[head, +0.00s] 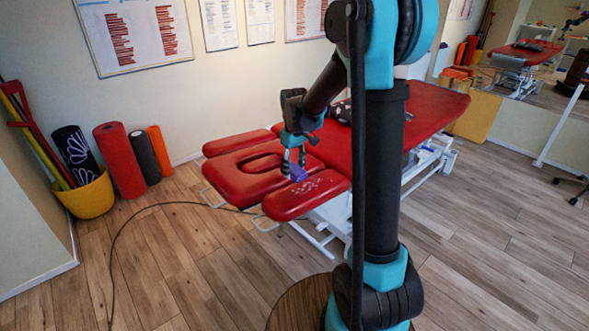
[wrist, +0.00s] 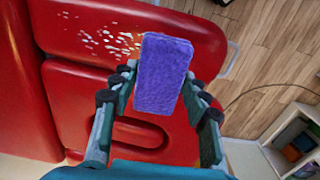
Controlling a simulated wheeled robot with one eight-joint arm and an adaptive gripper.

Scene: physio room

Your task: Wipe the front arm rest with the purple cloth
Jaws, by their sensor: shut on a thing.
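The front arm rest (head: 282,208) is a red pad at the near corner of the red treatment table, with a patch of white specks on top. In the wrist view the arm rest (wrist: 200,30) runs across the top, specks (wrist: 100,38) left of the cloth. My gripper (head: 293,166) is shut on the purple cloth (wrist: 163,75), a flat, block-like piece between its fingers. The cloth also shows in the head view (head: 298,173), at the arm rest's inner edge beside the head cushion. It hides part of the arm rest; I cannot tell whether they touch.
The head cushion (head: 233,183) with its oval hole lies beside the arm rest, and the far arm rest (head: 236,143) is beyond it. A yellow bin (head: 90,197) and rolled mats (head: 120,160) stand by the left wall. A dark cord (head: 125,225) crosses the open wooden floor.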

